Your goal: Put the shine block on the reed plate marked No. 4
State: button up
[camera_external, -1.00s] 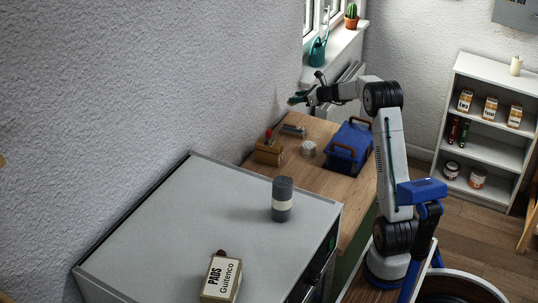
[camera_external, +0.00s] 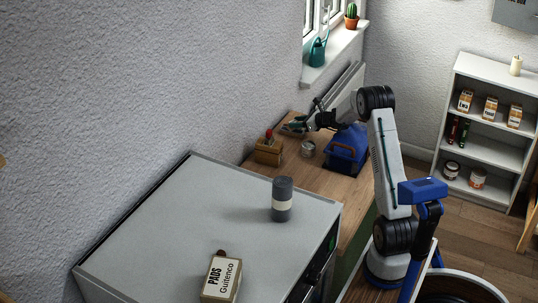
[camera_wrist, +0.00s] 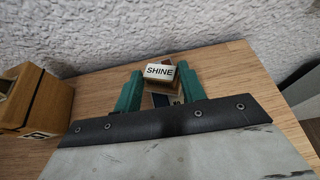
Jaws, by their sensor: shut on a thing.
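The shine block (camera_wrist: 159,72), with a white face marked SHINE, is between the two green fingers of my gripper (camera_wrist: 160,80) in the wrist view. My gripper is shut on it. A dark plate (camera_wrist: 162,101) with light lettering shows just below the block, between the fingers. Its number is not readable, as finger and gripper edge cover part of it. I cannot tell whether the block touches the plate. In the external view my gripper (camera_external: 293,128) is low over the back of the wooden bench, and the block and plate cannot be made out there.
A wooden box (camera_external: 268,152) with a red-topped item stands left of my gripper; it also shows in the wrist view (camera_wrist: 35,100). A glass jar (camera_external: 308,149) and a blue toolbox (camera_external: 345,155) stand nearby on the bench (camera_external: 302,175). The wall (camera_wrist: 120,30) is close behind.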

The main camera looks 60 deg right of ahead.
jog(key=o, duration=0.9)
jog(key=shift+f, duration=0.1)
jog(key=shift+o, duration=0.2)
